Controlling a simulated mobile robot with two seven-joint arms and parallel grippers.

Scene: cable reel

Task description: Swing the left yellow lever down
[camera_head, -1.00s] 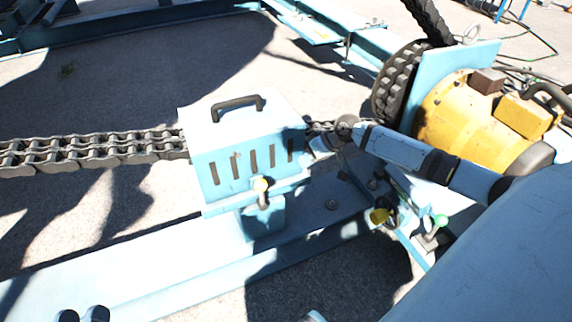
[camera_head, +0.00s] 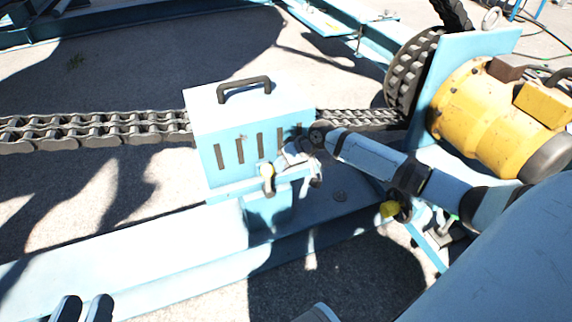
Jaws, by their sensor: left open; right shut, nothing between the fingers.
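The left yellow lever (camera_head: 267,171) is on the front of the light blue slotted box (camera_head: 207,150). Its yellow end is at the top, with a dark part just below it. My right gripper (camera_head: 284,163) reaches in from the right and is shut and empty, close beside the lever's yellow end on its right. I cannot tell whether they touch. A second yellow knob (camera_head: 390,209) is farther right, partly behind my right arm. My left gripper (camera_head: 82,306) is at the bottom left edge, open and empty, far from the lever; only its dark fingertips show.
A heavy chain (camera_head: 95,130) runs through the box to a sprocket (camera_head: 408,75) beside a yellow motor (camera_head: 475,115). The box has a black handle (camera_head: 243,84) on top. A blue beam (camera_head: 130,260) runs below it. The ground at left behind the chain is clear.

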